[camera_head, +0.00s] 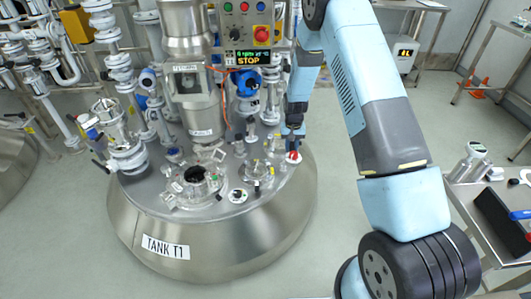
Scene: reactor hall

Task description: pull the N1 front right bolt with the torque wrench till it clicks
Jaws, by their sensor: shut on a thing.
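Tank T1 (215,240) is a steel vessel with several flanged nozzles on its lid. The N1 label and its front right bolt are too small to make out. My gripper (294,144) points down over the right edge of the lid, beside a small glass-like nozzle (274,147). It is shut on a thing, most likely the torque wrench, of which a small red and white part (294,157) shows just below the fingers. I cannot tell whether it touches a bolt. My arm hides some of the area behind.
A flange with a dark opening (195,174) sits at the lid's front left. A control box (247,35) with a STOP display stands above the tank. A bench (480,205) with a black bin (500,222) stands at right. Pipes (120,75) crowd the left. Floor between tank and bench is clear.

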